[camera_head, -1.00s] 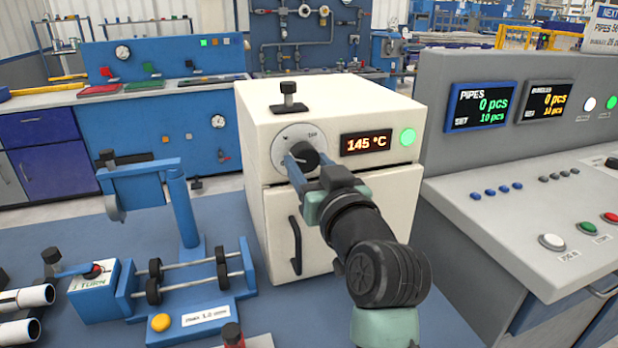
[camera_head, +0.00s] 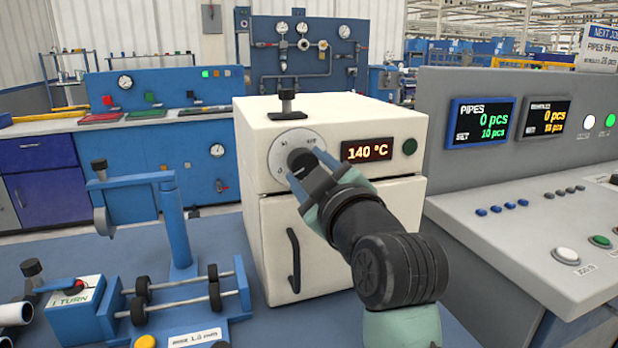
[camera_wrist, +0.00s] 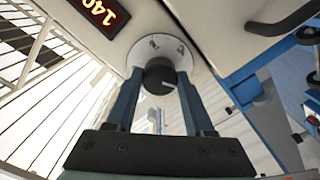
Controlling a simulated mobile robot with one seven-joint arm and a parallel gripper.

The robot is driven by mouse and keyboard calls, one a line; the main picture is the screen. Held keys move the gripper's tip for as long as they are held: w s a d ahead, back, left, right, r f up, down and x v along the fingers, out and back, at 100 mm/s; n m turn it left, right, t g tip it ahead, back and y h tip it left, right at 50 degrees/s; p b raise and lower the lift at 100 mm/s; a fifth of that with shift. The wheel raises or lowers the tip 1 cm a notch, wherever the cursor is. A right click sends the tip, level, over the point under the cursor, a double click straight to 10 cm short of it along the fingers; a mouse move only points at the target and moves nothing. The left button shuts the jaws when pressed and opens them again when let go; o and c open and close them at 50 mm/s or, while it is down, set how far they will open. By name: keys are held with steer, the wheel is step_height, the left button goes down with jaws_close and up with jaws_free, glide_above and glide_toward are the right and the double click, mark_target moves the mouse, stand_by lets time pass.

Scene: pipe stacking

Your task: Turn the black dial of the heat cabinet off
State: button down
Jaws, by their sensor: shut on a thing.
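The white heat cabinet (camera_head: 345,125) stands in the middle of the bench. Its black dial (camera_head: 301,159) sits on a round pale scale plate at the upper left of its front. The dial also shows in the wrist view (camera_wrist: 160,76), with a light pointer mark. My gripper (camera_head: 313,170) reaches the dial from the front right. In the wrist view its two blue fingers (camera_wrist: 157,88) are on both sides of the dial, closed on it. The cabinet's display (camera_head: 367,151) reads 140 °C, and the round lamp (camera_head: 409,146) beside it is dark green, unlit.
A black door handle (camera_head: 294,260) sticks out below the dial. A black knob (camera_head: 287,103) stands on the cabinet top. A blue roller stand (camera_head: 180,300) is at the left. A grey control console (camera_head: 540,215) stands close on the right.

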steer(key=shift+f+n, duration=0.1)
steer(key=shift+n, duration=0.3)
steer(key=shift+c, duration=1.4)
jaws_free()
steer(key=v, duration=1.3)
